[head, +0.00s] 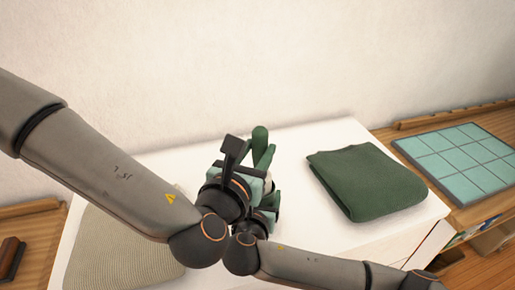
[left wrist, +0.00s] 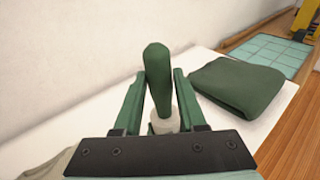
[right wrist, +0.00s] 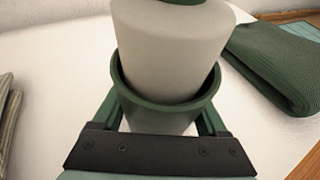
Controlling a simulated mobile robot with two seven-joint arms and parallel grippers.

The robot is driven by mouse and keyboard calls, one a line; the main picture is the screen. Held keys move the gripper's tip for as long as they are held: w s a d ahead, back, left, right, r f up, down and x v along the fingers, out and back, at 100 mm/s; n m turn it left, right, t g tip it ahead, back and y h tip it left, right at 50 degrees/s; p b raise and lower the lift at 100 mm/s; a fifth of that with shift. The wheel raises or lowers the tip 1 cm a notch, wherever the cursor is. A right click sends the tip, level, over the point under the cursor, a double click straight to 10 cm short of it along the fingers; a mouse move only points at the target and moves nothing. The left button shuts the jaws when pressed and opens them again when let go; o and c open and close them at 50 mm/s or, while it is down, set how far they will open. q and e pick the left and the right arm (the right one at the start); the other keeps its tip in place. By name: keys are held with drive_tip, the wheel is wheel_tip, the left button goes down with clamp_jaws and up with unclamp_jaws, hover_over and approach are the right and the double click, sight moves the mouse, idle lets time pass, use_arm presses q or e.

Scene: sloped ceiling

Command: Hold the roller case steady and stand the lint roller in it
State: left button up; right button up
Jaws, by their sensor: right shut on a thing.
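The lint roller has a green handle (left wrist: 158,78) and a pale roll (right wrist: 168,40). The roll's lower end is inside the rim of the green roller case (right wrist: 160,116); how deep it sits is hidden. The handle also points up in the head view (head: 260,138). My left gripper (left wrist: 159,75) is open, with one finger on each side of the handle and small gaps showing. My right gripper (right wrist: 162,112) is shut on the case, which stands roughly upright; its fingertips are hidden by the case. In the head view, my grippers largely hide the case.
A folded dark green cloth (head: 365,183) lies on the white top (head: 310,135), right of the grippers. A beige ribbed cloth (head: 115,255) lies at the left. A teal tiled mat (head: 460,158) is on the wooden surface further right. A wall stands behind.

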use_arm(q)
drive_tip(key=o, duration=0.5)
wheel_tip(320, 180, up, 10)
drive_tip(key=shift+r, duration=0.1)
idle(0.4)
idle(0.5)
use_arm(e)
drive_tip(key=o, duration=1.3)
